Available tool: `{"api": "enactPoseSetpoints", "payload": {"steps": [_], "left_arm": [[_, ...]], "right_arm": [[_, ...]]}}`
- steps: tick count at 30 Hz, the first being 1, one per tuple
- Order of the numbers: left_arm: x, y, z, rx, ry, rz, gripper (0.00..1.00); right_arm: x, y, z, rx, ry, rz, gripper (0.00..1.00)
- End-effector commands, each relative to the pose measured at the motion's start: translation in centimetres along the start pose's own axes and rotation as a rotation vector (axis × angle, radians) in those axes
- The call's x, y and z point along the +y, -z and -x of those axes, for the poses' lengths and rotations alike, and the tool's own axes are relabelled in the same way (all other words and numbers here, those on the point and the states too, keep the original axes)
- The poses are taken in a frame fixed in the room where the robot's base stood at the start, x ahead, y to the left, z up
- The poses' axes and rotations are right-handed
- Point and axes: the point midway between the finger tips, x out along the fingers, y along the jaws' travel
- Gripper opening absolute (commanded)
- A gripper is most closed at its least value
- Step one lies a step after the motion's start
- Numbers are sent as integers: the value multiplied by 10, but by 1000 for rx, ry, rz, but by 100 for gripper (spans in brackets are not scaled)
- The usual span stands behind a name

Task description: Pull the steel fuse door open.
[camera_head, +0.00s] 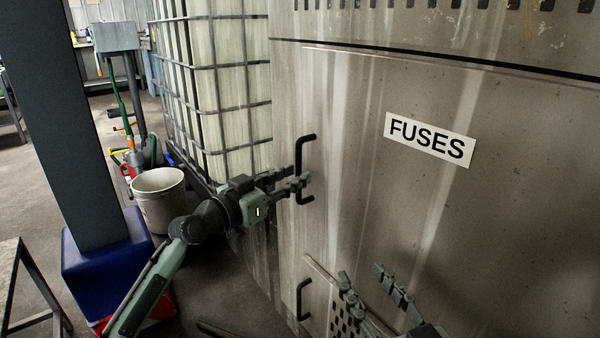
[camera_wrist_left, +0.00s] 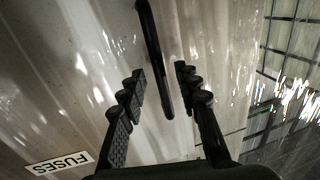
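The steel fuse door (camera_head: 400,210) fills the right of the head view and looks closed. It carries a white FUSES label (camera_head: 430,138), which also shows in the left wrist view (camera_wrist_left: 60,163). A black bar handle (camera_head: 300,150) is at its left edge. My left gripper (camera_head: 302,179) is at the lower end of this handle. In the left wrist view the handle (camera_wrist_left: 158,60) stands between the two open fingers, with a gap on both sides. My right gripper (camera_head: 362,276) is open and empty in front of the lower door.
A second black handle (camera_head: 302,299) sits lower down. A caged white tank (camera_head: 215,80) stands just left of the cabinet. A bucket (camera_head: 158,198) and a dark post with a blue base (camera_head: 105,255) are further left on the floor.

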Motion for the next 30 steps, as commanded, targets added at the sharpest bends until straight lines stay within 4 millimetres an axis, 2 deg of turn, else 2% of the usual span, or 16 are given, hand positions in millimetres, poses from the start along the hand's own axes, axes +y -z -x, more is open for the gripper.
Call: {"api": "enactPoseSetpoints", "payload": {"steps": [1,6,15,23,30], "left_arm": [[0,1,-8,2,0,2,32],[0,0,-22,1,0,0,32],[0,0,-24,0,0,0,32],[0,0,-24,0,0,0,0],[0,0,-24,0,0,0,0]], "right_arm": [[0,0,0,1,0,0,40],[0,1,0,6,1,-1,40],[-1,2,0,7,1,-1,40],[-1,2,0,8,2,-1,40],[-1,2,0,8,2,-1,40]]}}
